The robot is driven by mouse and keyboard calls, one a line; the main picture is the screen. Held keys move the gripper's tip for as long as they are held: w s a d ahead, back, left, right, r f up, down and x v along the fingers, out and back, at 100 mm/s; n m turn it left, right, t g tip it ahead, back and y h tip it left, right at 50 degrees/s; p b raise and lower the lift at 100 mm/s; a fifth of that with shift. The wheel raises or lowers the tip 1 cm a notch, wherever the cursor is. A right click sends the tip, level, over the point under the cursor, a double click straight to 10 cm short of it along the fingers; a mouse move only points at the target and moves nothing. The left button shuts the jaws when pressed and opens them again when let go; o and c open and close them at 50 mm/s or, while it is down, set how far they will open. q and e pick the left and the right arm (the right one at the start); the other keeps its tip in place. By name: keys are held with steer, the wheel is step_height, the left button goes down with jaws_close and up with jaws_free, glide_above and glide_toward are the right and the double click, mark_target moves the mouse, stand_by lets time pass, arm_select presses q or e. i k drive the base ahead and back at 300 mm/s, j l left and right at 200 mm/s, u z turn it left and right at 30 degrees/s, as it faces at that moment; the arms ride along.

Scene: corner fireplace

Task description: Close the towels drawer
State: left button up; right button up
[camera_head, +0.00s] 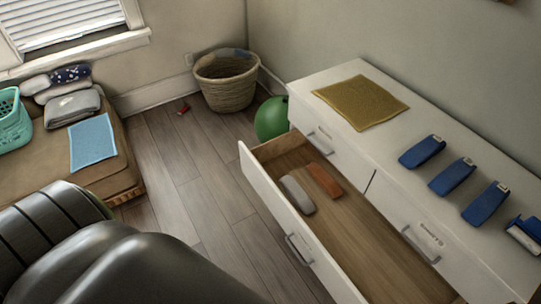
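The white dresser (345,85) stands along the right wall. One wide lower drawer (294,236) is pulled far out, with its handle on the front face. Inside lie a grey rolled item (298,195) and a rust-brown one (324,180), near the drawer's far-left end. The two upper drawers (337,150) and (425,235) are shut. A small label shows on the right one, too small to read. Neither gripper is in view.
A mustard cloth (360,102) and several blue items (422,151) lie on the dresser top. A wicker basket (226,90) and a green ball (271,118) stand behind the open drawer. A bench (110,175) stands left. Bare wood floor (185,190) lies between.

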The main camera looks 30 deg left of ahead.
mark_target(360, 257)
steer(key=u, duration=0.65)
steer(key=k+l+z, duration=0.1)
steer(key=k, duration=0.25)
steer(key=k+l+z, duration=0.1)
steer(key=k, duration=0.3)
steer(key=k+l+z, duration=0.1)
steer(key=k+l, duration=0.15)
steer(key=k, duration=0.1)
